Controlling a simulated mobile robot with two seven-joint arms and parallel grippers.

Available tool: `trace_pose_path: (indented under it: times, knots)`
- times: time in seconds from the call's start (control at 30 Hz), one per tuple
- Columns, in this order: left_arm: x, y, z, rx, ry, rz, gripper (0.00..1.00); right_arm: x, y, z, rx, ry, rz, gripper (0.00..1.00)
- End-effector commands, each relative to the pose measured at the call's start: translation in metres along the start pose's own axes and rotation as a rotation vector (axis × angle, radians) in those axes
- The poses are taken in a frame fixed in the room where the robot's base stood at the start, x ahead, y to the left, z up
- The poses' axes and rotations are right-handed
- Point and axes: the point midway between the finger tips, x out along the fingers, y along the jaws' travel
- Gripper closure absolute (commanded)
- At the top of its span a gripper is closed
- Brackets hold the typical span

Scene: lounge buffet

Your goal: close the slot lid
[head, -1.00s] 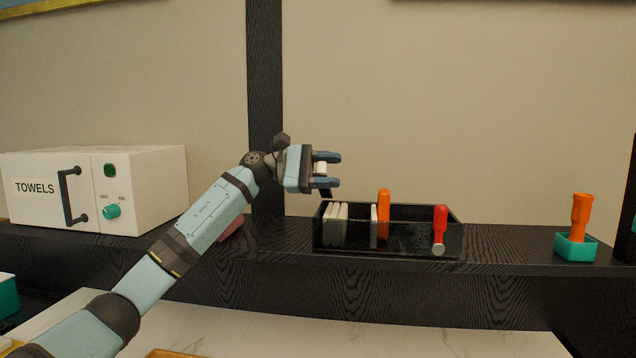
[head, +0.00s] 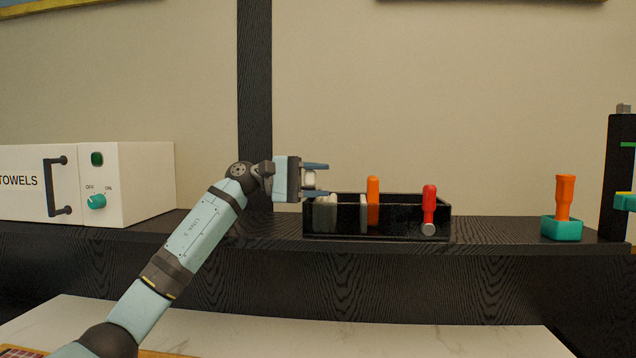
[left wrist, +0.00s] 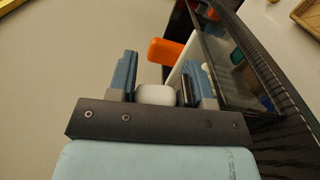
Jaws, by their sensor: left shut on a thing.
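My left gripper (head: 317,180) is at the left end of a black box (head: 400,232) on the dark shelf. Its lower finger meets the box's upper left edge in the picture; I cannot tell whether they touch. The fingers stand apart on a thing I cannot make out. In the left wrist view the gripper (left wrist: 160,72) has a white block (left wrist: 157,95) and a dark piece between its fingers. I cannot pick out a slot lid for certain. The box holds pale upright plates (head: 326,214), an orange handle (head: 373,200) and a red handle (head: 429,205). My right gripper is out of view.
A white towel cabinet (head: 148,185) stands at the left of the shelf (head: 500,228). An orange-handled tool (head: 564,198) stands in a teal holder (head: 562,229) at the right, near a black post (head: 619,170). The shelf between box and holder is clear.

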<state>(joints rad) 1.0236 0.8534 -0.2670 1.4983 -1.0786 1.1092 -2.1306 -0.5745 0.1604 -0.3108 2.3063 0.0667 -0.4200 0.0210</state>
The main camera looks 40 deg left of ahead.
Motion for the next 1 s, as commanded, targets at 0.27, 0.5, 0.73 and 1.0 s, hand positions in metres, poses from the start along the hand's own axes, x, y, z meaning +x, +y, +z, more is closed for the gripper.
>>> trace_pose_path:
  times: [0.27, 0.5, 0.73, 1.0]
  knots:
    - [-0.002, 0.003, -0.001, 0.006, 0.006, 0.006, 0.45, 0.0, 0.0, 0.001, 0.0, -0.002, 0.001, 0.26]
    - [-0.001, 0.002, -0.001, 0.002, 0.003, 0.003, 0.45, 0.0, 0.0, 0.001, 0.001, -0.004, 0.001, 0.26]
    - [-0.019, 0.001, -0.001, 0.001, 0.005, 0.002, 0.45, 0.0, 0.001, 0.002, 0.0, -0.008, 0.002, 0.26]
    - [-0.081, 0.001, -0.002, 0.0, 0.007, 0.002, 0.45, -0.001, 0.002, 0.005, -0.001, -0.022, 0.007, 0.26]
